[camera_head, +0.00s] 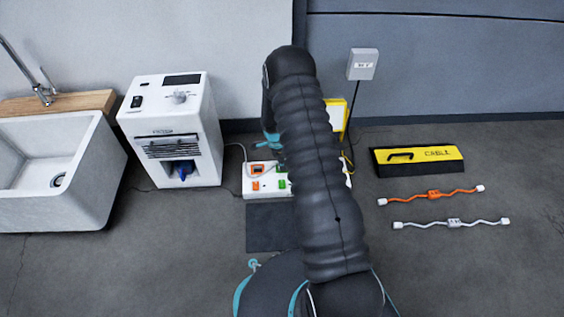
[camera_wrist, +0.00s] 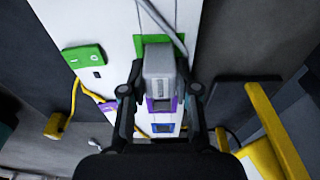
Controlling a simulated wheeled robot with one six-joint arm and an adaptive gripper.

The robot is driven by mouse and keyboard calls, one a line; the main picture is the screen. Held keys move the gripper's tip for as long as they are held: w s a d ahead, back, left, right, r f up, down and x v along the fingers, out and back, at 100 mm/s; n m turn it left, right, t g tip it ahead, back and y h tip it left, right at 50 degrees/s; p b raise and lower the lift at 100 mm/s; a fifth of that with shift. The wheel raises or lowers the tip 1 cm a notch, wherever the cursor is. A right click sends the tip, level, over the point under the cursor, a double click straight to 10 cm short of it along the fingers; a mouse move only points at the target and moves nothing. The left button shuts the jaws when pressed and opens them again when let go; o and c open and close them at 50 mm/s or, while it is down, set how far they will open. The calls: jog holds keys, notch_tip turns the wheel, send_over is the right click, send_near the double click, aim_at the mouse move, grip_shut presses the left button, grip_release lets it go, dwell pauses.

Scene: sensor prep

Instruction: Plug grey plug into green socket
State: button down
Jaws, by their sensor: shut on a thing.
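In the wrist view my gripper (camera_wrist: 161,78) is shut on the grey plug (camera_wrist: 159,61), with one finger on each side of it. The plug's far end overlaps the green socket (camera_wrist: 140,43) on the white power strip (camera_wrist: 112,30). I cannot tell whether it touches or stands above the socket. A grey cable runs across the strip just beyond the plug. In the head view my arm hides the gripper, the plug and part of the strip (camera_head: 254,194).
A green switch (camera_wrist: 83,56) sits beside the socket. Purple and blue sockets lie nearer my wrist, partly covered. Yellow cords and a yellow frame (camera_wrist: 270,125) flank the strip. A white machine (camera_head: 180,120) stands left; orange and white cables (camera_head: 454,223) lie on the floor right.

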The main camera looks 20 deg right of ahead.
jog(key=shift+f, duration=0.2)
dwell(0.3)
jog(key=c, duration=0.6)
grip_release()
jog(key=shift+r, duration=0.15)
jog(key=shift+r+p, duration=1)
jog(key=shift+r, duration=2.4)
